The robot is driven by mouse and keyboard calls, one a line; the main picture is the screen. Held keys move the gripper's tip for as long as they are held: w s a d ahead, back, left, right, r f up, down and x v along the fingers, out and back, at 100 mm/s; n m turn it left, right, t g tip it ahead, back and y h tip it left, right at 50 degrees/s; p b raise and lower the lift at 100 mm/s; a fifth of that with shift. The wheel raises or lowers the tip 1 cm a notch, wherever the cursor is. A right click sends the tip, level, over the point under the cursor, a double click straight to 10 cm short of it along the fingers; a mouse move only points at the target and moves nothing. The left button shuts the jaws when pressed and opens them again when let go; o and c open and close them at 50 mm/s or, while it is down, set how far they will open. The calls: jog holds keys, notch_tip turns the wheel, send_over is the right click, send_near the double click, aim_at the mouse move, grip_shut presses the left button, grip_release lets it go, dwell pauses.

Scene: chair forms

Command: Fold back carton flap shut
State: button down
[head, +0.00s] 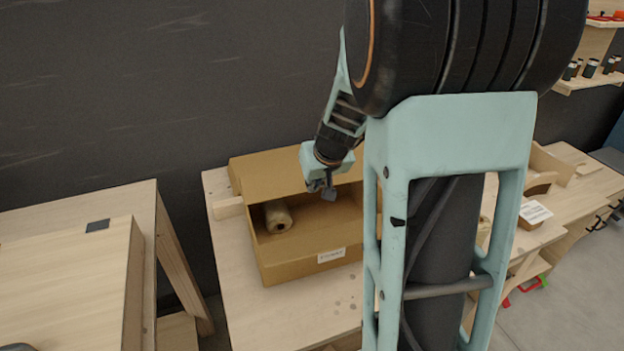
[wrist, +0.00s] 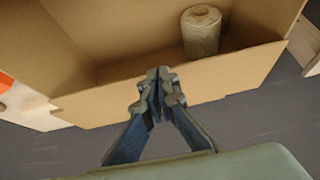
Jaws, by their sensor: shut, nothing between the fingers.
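The open brown carton (head: 300,263) stands on the wooden table. Its back flap (head: 270,172) is raised along the rear edge, not lying over the opening. In the wrist view the flap (wrist: 225,82) is a cardboard band between the carton's inside and the dark wall. My gripper (head: 328,192) is shut and empty, above the carton near the flap. In the wrist view my fingertips (wrist: 160,76) overlap the flap; I cannot tell whether they touch it. A tan roll (head: 278,217) is inside the carton, also visible in the wrist view (wrist: 201,32). My arm hides the carton's right side.
The dark wall (head: 130,100) is close behind the table (head: 310,310). A wooden strip (head: 229,208) lies by the carton's left side. Another wooden table (head: 60,260) stands left across a gap. Wooden items and a white label card (head: 535,212) are on the right.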

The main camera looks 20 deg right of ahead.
jog(key=shift+r, duration=0.1)
dwell(0.5)
jog(key=shift+r+p, duration=0.65)
jog(key=shift+r, duration=0.1)
